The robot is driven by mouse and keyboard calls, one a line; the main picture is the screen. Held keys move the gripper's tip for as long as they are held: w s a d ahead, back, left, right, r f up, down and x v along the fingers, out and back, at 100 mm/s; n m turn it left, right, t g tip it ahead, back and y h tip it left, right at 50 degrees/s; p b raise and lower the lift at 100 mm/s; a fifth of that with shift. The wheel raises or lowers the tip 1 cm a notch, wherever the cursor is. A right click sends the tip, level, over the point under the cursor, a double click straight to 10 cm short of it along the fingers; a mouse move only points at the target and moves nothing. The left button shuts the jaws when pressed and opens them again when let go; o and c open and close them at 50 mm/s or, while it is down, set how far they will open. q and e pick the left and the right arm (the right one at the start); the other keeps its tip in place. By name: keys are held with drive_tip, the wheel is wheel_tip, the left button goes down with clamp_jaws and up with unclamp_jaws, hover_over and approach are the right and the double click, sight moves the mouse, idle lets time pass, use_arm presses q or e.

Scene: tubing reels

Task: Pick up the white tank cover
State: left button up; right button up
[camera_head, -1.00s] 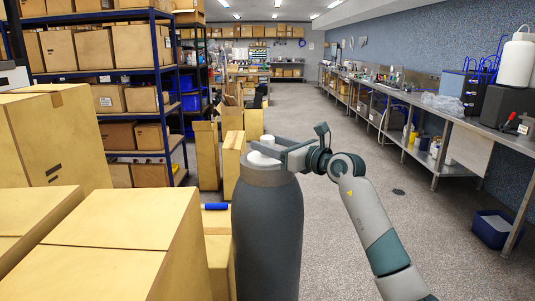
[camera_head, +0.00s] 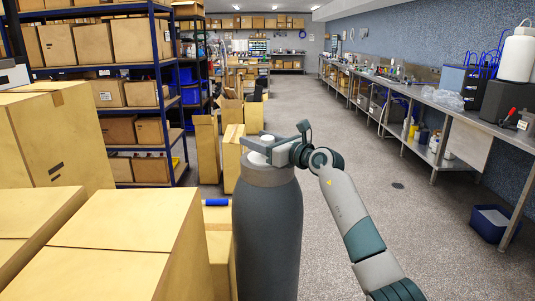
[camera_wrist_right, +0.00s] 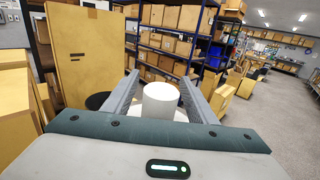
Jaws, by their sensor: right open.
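The white tank cover (camera_head: 259,158) sits on top of a tall dark grey tank (camera_head: 267,230) in the middle of the head view. Its round white knob (camera_wrist_right: 160,101) stands upright between the two fingers in the right wrist view. My right gripper (camera_wrist_right: 158,80) is open, with one finger on each side of the knob. In the head view the right gripper (camera_head: 262,149) reaches in from the right at the top of the tank and partly hides the cover. Whether the fingers touch it cannot be told. My left gripper is not in view.
Stacked cardboard boxes (camera_head: 120,225) stand close on the left of the tank. A blue shelf rack (camera_head: 162,90) with boxes is behind them. A metal bench (camera_head: 455,125) runs along the right wall.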

drive_tip(key=c, duration=1.1)
drive_tip(key=shift+r, duration=0.15)
drive_tip(key=shift+c, duration=0.2)
